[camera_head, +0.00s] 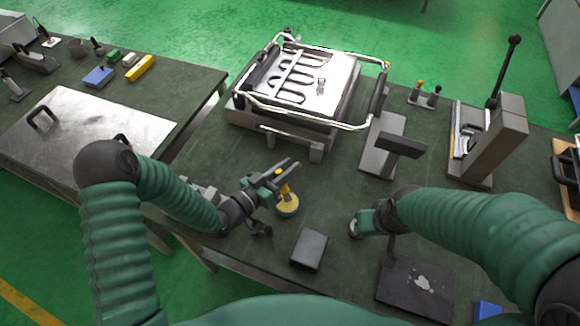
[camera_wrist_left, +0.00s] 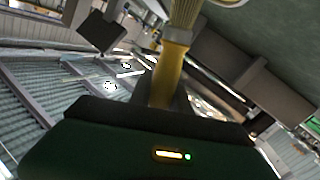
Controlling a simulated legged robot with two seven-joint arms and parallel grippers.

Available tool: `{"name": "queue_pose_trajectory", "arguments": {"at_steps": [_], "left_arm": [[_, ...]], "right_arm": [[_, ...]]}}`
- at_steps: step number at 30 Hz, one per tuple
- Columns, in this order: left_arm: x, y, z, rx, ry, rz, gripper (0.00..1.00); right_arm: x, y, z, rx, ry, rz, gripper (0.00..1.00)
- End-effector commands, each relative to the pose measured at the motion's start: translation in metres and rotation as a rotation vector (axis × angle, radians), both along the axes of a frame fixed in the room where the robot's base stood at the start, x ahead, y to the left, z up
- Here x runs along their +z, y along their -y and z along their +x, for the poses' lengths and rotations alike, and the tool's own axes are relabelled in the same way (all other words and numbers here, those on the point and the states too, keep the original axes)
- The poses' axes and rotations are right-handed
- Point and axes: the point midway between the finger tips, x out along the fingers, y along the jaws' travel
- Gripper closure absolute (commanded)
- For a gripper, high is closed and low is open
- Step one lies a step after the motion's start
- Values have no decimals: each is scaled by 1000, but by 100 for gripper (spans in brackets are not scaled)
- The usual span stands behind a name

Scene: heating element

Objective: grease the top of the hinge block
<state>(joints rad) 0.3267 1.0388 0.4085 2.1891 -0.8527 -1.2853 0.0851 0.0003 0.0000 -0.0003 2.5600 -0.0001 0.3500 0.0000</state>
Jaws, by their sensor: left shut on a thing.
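My left gripper (camera_head: 290,168) is shut on a yellow-handled brush (camera_head: 284,189). In the left wrist view the brush (camera_wrist_left: 173,62) has its pale bristles pointing to the top edge. Below it in the head view is a round pot with a pale yellow top (camera_head: 288,207); a curved rim shows at the wrist view's top edge. The bristle tip is at or just above the pot; contact cannot be told. A dark grey block (camera_head: 309,249) stands right of the pot; I cannot tell whether it is the hinge block. My right gripper (camera_head: 357,228) is low over the table, its jaws unclear.
A metal fixture with a heating coil and tubular frame (camera_head: 305,82) stands at the back. Right of it are a grey block with an upright plate (camera_head: 383,145) and a lever press (camera_head: 490,135). A dark plate with a pale smear (camera_head: 415,290) lies in front. Table between is clear.

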Motion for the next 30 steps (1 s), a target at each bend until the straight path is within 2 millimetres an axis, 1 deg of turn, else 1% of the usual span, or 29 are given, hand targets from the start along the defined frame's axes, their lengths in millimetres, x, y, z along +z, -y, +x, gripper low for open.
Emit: {"name": "queue_pose_trajectory", "arguments": {"at_steps": [11, 30], "left_arm": [[-4, 3, 0, -1, 0, 3, 100], [-11, 2, 0, 0, 0, 1, 100]], "right_arm": [[-3, 0, 0, 1, 0, 0, 56], [-10, 0, 0, 1, 0, 0, 56]]}}
